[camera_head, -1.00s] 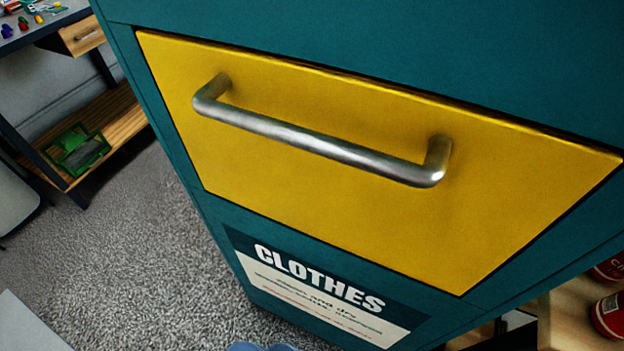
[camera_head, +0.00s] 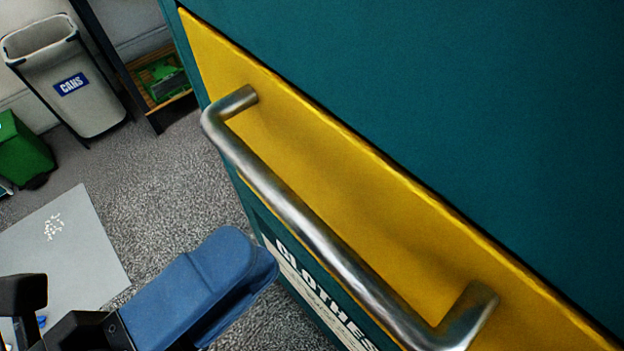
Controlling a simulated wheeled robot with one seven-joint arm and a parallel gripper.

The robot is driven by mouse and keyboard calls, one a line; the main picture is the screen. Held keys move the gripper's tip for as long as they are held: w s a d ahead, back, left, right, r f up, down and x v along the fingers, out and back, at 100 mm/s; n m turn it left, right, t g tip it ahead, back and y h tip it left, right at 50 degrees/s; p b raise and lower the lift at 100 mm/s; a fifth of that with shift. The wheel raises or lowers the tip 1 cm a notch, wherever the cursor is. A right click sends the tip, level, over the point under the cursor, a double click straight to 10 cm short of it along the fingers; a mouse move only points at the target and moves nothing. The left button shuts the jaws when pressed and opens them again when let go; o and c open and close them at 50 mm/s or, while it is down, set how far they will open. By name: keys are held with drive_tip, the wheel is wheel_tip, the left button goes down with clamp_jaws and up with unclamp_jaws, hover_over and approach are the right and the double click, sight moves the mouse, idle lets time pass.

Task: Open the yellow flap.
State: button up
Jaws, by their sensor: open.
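The yellow flap (camera_head: 385,215) is set in the front of a teal clothes bin (camera_head: 430,90) and looks shut, its top edge lying along the teal panel. Its lower right part runs out of the view. A bar handle of bare metal (camera_head: 300,220) stands out from the flap, slanting from upper left to lower right. My gripper (camera_head: 252,263) comes in from the lower left, with blue rounded fingers that nearly overlap from this angle. It is open and empty. The tips are left of and below the bar, apart from it in the picture; the depth between them is unclear.
A grey bin labelled CANS (camera_head: 75,85) stands at the upper left beside a dark-framed shelf with a green crate (camera_head: 163,80). A green bin (camera_head: 22,150) is at the left edge. A grey mat (camera_head: 75,235) lies on the carpet (camera_head: 165,180), which is otherwise clear here.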

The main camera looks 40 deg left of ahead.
sight(298, 207)
drive_tip(key=p+x, duration=0.1)
drive_tip(key=x, duration=0.5)
clamp_jaws()
idle(0.3)
